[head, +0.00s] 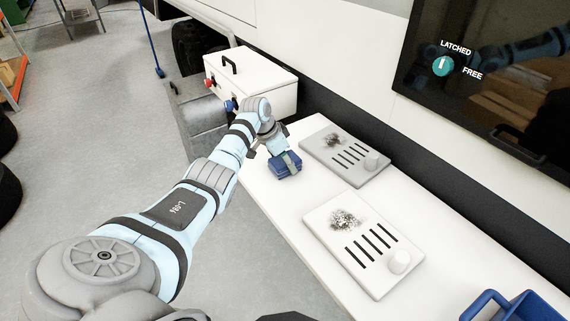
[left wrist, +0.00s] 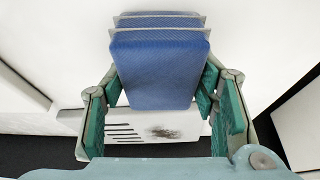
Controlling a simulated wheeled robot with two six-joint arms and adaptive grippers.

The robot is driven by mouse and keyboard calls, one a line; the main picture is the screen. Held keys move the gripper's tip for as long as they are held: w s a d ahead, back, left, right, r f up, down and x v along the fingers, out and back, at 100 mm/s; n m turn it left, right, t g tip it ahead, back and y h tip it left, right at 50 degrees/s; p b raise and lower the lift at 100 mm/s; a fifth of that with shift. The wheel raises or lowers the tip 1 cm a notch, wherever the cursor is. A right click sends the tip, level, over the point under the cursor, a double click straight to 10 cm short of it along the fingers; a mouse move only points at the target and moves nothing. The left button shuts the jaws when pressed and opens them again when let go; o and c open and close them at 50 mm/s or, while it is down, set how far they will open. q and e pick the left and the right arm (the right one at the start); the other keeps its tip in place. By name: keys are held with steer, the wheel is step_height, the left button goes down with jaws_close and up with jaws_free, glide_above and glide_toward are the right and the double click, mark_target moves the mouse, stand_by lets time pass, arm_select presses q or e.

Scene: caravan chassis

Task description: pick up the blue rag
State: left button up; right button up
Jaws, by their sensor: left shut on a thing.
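My right gripper is not in view.
A grey slotted board (head: 344,158) and a white slotted board (head: 362,245), each with a knob and dark debris, lie on the bench (head: 262,192). A white box with a handle (head: 262,84) stands behind. A blue container (head: 515,306) is at bottom right. A dark latched panel (head: 490,70) is at upper right.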

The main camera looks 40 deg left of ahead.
arm_select(q)
step_height(320, 180, up, 20)
steer(key=p, duration=0.2)
